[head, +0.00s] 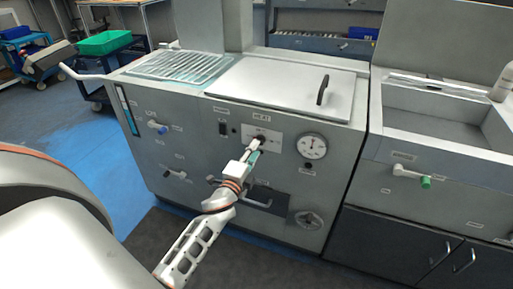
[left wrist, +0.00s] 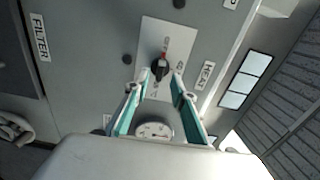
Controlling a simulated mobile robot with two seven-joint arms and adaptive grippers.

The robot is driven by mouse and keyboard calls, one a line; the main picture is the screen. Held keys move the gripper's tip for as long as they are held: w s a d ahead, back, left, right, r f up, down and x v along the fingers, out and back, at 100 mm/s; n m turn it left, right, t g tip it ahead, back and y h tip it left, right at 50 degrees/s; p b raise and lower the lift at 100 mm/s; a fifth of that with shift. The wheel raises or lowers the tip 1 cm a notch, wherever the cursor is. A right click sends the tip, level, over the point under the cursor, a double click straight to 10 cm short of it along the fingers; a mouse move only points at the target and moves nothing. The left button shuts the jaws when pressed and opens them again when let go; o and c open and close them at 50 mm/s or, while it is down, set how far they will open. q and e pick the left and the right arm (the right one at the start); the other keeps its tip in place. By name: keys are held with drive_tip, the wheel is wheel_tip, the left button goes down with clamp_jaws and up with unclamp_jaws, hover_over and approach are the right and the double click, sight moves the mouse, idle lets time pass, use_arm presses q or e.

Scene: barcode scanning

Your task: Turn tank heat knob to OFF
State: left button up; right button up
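The tank heat knob (left wrist: 161,68) is a small black knob with a red mark, on a pale label plate (left wrist: 178,40) on the grey machine front. In the head view the plate (head: 275,137) is partly covered by my gripper. My left gripper (head: 257,149) points at the knob. In the left wrist view its two teal-lined fingers (left wrist: 163,76) are apart, one on each side of the knob's near edge. I cannot tell whether they touch it. My right gripper is not in view.
A round gauge (head: 312,146) sits right of the plate. A lidded tank (head: 285,88) and a wire rack (head: 180,66) are on top. A green bin (head: 104,43) is at the back left.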

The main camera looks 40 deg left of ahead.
use_arm(q)
drive_tip(key=v, duration=0.9)
drive_tip(key=shift+s, duration=0.1)
drive_tip(key=s+d+f+n+g+h+p, duration=0.3)
drive_tip(key=s+d+f+n, duration=0.2)
drive_tip(key=s+d, duration=0.4)
drive_tip(key=s+d+f+n+g+h+p, duration=0.3)
drive_tip(key=s+d+f, duration=0.5)
drive_tip(key=s, duration=0.5)
drive_tip(key=d+n+h+p, duration=0.1)
drive_tip(key=d+n, duration=0.1)
drive_tip(key=shift+s+d+f+n+g, duration=0.15)
drive_tip(key=shift+s+d+n+g, duration=0.1)
drive_tip(key=shift+n+g, duration=0.15)
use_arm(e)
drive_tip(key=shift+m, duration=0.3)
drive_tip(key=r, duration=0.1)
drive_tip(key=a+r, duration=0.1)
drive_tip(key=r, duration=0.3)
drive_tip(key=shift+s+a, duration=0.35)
